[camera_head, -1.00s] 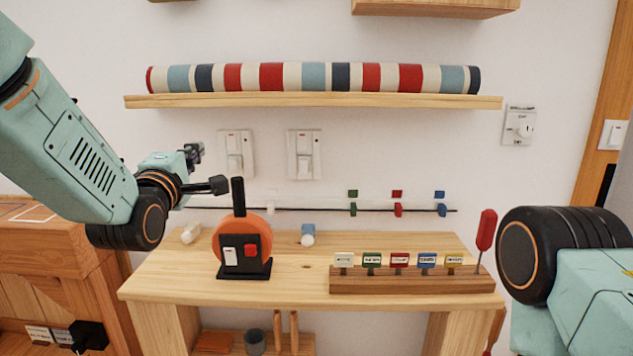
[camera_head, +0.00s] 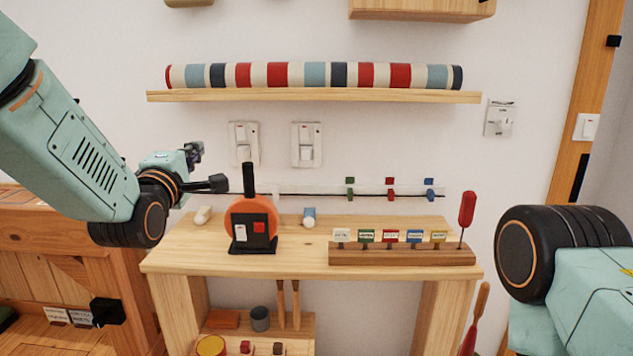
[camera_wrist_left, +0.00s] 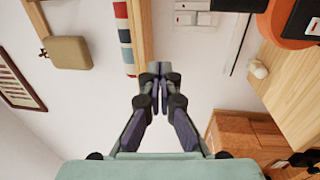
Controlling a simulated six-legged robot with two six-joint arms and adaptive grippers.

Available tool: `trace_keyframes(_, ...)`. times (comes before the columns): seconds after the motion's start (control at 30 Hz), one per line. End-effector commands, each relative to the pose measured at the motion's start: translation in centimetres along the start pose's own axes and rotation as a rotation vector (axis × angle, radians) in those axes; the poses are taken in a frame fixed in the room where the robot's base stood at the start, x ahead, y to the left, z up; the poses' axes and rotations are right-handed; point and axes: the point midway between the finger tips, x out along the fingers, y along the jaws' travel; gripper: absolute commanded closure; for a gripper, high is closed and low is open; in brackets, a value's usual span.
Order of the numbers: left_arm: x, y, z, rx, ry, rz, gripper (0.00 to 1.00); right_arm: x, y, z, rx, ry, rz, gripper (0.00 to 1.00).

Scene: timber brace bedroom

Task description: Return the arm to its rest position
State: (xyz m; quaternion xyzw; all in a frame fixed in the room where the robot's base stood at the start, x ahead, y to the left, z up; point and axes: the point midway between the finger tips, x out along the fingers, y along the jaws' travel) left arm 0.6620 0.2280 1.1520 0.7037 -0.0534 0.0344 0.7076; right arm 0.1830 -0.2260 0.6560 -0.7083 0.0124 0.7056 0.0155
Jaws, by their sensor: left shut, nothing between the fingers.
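My left arm comes in from the left in the head view, bent at the elbow. Its gripper (camera_head: 194,153) is small and partly hidden behind my wrist there. In the left wrist view the gripper (camera_wrist_left: 160,82) has its two fingers together with nothing between them. It is in the air, apart from the workbench (camera_head: 300,258). Part of my right arm shows at the right edge of the head view; its gripper is out of view.
An orange reel on a black stand (camera_head: 252,222) and a wooden block with coloured labels (camera_head: 400,254) stand on the bench. A shelf (camera_head: 310,96) holds a striped roll (camera_head: 310,75). Wall switches (camera_head: 306,146) are below. A wooden cabinet (camera_head: 60,240) stands left.

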Motion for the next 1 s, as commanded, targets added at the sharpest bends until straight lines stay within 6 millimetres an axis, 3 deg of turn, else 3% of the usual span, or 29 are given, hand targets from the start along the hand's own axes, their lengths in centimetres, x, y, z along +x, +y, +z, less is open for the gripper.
trace_keyframes(0.33, 0.1, -1.2, 0.0, 0.248, -0.004, -0.044, 1.00, 0.0, 0.0, 0.0, 0.000, 0.000, 0.000, 0.60)
trace_keyframes(0.57, -1.7, -4.8, 0.0, 0.525, -0.036, -0.159, 1.00, 0.0, 0.0, 0.0, 0.000, 0.000, 0.000, 0.60)
trace_keyframes(0.67, -3.8, -9.3, -0.1, 0.698, -0.089, -0.273, 1.00, 0.0, 0.0, 0.0, 0.000, 0.000, 0.000, 0.60)
trace_keyframes(0.77, -7.1, -15.2, -0.1, 0.873, -0.182, -0.414, 1.00, 0.0, 0.0, 0.0, 0.000, -0.001, 0.000, 0.60)
trace_keyframes(1.0, -17.3, -27.5, 0.1, 1.148, -0.469, -0.703, 1.00, 0.0, 0.0, 0.0, 0.000, 0.000, 0.000, 0.60)
